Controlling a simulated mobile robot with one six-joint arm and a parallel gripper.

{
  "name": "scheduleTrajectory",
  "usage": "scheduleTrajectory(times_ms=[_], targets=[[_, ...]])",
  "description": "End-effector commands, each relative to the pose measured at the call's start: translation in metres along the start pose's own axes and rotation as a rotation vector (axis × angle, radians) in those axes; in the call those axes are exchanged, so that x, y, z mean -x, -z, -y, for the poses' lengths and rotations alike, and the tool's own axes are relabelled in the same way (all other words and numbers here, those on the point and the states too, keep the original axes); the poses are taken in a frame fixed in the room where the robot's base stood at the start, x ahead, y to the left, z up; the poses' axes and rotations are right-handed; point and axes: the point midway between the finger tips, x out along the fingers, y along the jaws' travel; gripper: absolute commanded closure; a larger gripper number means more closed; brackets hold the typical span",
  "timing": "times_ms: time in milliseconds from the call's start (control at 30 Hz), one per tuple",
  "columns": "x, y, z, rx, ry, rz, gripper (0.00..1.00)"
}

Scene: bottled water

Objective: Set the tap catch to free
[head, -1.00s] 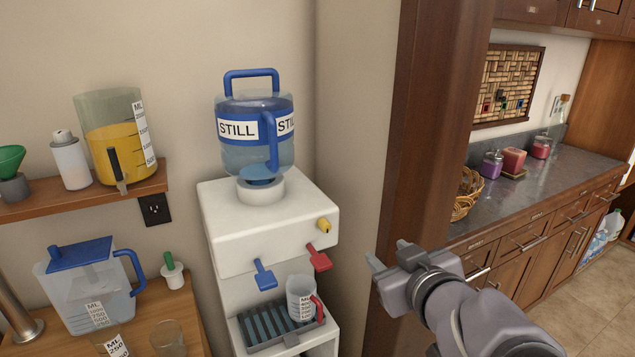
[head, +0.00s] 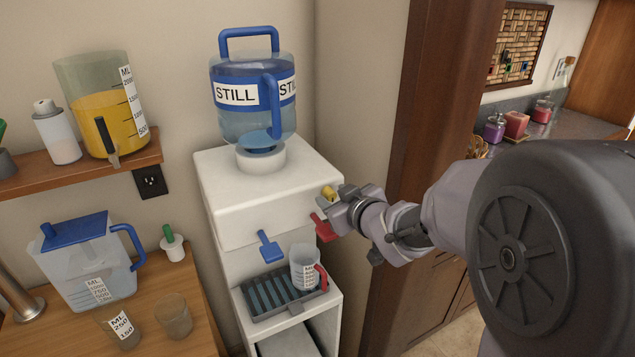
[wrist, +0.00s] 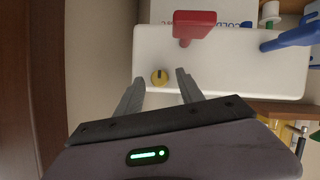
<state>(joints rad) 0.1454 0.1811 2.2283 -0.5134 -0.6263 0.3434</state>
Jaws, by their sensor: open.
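A small yellow knob (head: 328,191), which looks like the tap catch, is on the right of the white dispenser's (head: 235,208) front. It also shows in the wrist view as a round knob (wrist: 159,77) with a dark mark. My gripper (head: 326,203) is at it, open, with the knob appearing between the two fingertips in the wrist view. I cannot tell whether a finger touches it. The red tap lever (head: 324,228) is just below, and partly behind my gripper in the head view. The blue tap lever (head: 269,247) is further left.
A blue-banded STILL bottle (head: 236,95) stands on the dispenser. A measuring cup with a red handle (head: 304,267) stands on the drip tray (head: 262,313). A wooden door post (head: 425,120) rises close behind my arm. A jug (head: 85,270) stands on the left counter.

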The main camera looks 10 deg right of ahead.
Motion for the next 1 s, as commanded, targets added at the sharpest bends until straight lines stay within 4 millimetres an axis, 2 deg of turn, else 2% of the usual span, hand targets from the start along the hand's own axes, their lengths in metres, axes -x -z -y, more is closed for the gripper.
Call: scheduleTrajectory(times_ms=[300,500,533,1000], targets=[[-0.0033,0.0004,-0.0002,0.000,0.000,0.001,0.57],[-0.0031,0.0004,-0.0003,-0.001,0.000,0.001,0.96],[-0.0031,0.0004,-0.0003,-0.001,0.000,0.001,1.00],[-0.0029,0.0003,-0.0003,0.000,0.000,0.001,1.00]])
